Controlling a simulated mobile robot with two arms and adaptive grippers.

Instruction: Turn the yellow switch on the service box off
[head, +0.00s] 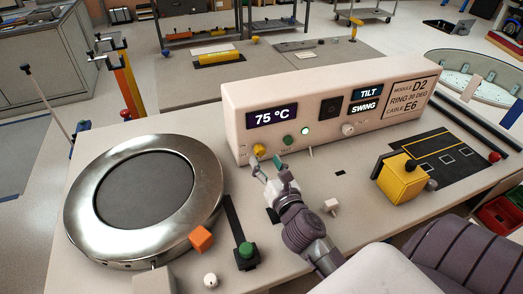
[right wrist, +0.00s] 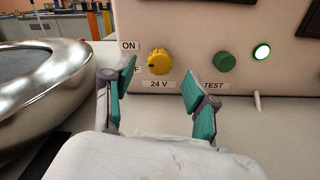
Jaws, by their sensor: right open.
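The service box (head: 330,105) is a long pale housing on the bench. Its yellow switch (head: 259,150) is a round knob at the lower left of the front; it also shows in the right wrist view (right wrist: 160,61), above a "24 V" label. An "ON" label (right wrist: 129,46) is to its upper left; a label below that is mostly hidden by a finger. A dark mark is on the knob's left part; I cannot tell which label it points to. My right gripper (head: 268,164) is open and empty, its fingertips (right wrist: 160,77) either side of and below the knob. My left gripper is out of view.
A green TEST button (right wrist: 224,62) and a lit green lamp (right wrist: 261,51) are right of the knob. A large metal ring (head: 210,205) stands left. An orange cube (head: 201,238), a green button box (head: 246,255) and a yellow block (head: 402,182) are on the bench.

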